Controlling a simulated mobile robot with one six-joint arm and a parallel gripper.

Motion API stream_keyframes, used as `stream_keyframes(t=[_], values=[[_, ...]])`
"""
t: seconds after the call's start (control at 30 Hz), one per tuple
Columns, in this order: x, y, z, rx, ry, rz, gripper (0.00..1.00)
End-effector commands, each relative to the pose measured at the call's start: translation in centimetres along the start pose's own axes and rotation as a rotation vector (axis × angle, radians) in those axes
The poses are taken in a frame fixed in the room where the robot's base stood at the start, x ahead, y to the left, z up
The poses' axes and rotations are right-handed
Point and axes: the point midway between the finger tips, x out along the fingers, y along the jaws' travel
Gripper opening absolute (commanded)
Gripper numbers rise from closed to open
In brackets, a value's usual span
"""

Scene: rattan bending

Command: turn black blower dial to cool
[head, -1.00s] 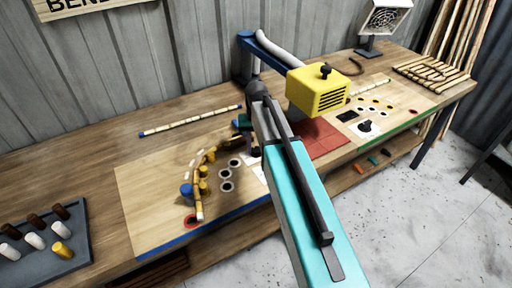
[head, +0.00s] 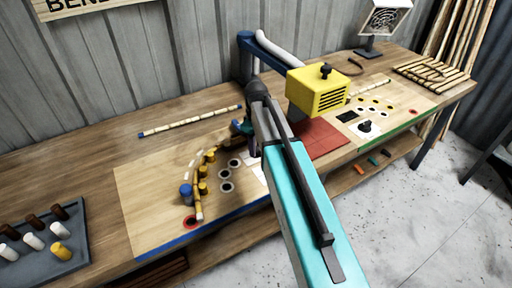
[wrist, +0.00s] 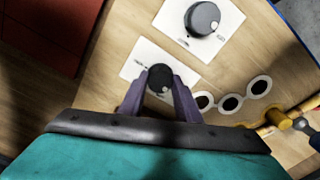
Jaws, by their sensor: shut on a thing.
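My gripper (wrist: 160,78) is shut on a small black dial (wrist: 159,79) with a white mark, its two purple fingers on either side of it. This dial sits on a white plate (wrist: 133,70) whose printed labels are too blurred to read. I cannot read which setting either dial points to.
A yellow vented box (head: 317,92) hangs on a blue post right of my arm. Bent rattan (head: 198,203) lies among pegs on the left board. A tray of pegs (head: 85,245) is far left. A red mat (head: 318,138) lies right of my arm.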

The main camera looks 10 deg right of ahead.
Motion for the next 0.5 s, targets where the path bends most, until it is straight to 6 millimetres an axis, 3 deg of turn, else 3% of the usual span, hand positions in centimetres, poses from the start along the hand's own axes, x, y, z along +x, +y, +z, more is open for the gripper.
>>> stream_keyframes(t=[0.5], values=[[-0.05,-0.18,-0.21,-0.332,0.006,-0.003,0.08]])
